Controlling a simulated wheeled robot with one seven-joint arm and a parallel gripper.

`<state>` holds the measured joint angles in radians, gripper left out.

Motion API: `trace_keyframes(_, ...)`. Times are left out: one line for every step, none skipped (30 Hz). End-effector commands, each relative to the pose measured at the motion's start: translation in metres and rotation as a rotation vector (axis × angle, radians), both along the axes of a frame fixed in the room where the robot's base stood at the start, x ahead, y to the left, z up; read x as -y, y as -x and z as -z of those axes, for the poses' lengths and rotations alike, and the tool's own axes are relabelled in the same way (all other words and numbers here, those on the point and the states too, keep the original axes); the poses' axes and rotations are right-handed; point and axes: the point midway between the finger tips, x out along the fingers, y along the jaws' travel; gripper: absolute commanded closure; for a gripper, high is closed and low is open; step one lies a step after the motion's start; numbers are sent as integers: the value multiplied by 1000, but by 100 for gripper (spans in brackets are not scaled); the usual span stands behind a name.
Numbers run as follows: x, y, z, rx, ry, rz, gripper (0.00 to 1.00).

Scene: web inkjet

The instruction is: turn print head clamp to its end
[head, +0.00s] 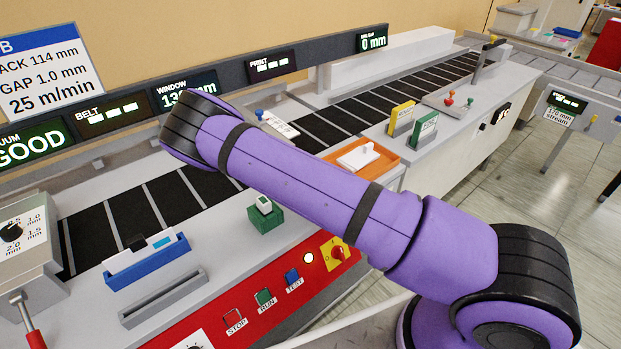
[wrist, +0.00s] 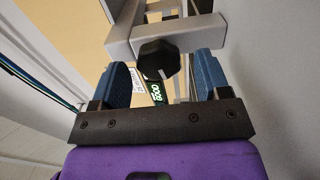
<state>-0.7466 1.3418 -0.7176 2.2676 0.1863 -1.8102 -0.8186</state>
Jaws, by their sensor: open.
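In the wrist view a black lobed knob (wrist: 158,58), which looks like the print head clamp, sits on a light grey bracket (wrist: 185,33). My gripper (wrist: 163,72) is open, with one blue finger pad to the left of the knob and one to the right. A gap shows on both sides, so neither pad seems to touch it. I cannot tell whether the knob is fully between the pads in depth. In the head view my purple arm covers the middle of the line, and neither the clamp nor my gripper can be made out there.
The belt line (head: 172,200) runs behind my arm. Its near side holds a blue card holder (head: 148,262), a green block (head: 265,218), an orange tray (head: 386,167) and a red button panel (head: 240,305). A display rail (head: 215,73) runs along the back. Open floor (head: 500,190) lies right.

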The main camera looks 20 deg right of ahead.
Motion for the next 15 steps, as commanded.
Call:
trace_keyframes(3, 6, 1, -3, 1, 2, 30)
trace_keyframes(4, 11, 1, -3, 1, 2, 30)
trace_keyframes(6, 18, 1, -3, 2, 3, 30)
trace_keyframes(8, 23, 1, -3, 2, 3, 30)
trace_keyframes(10, 29, 1, -5, 2, 4, 30)
trace_keyframes(13, 37, 1, -5, 2, 3, 30)
trace_keyframes(15, 43, 1, -5, 2, 4, 30)
trace_keyframes(17, 49, 1, -5, 2, 4, 30)
trace_keyframes(20, 58, 1, -4, 2, 4, 30)
trace_keyframes(22, 64, 1, -4, 2, 4, 30)
trace_keyframes(24, 70, 1, -5, 3, 4, 30)
trace_keyframes(23, 74, 3, -7, 5, 0, 30)
trace_keyframes(23, 75, 4, -10, 6, 0, 30)
trace_keyframes(24, 76, 5, -13, 6, 1, 30)
trace_keyframes(25, 78, 5, -14, 7, 3, 30)
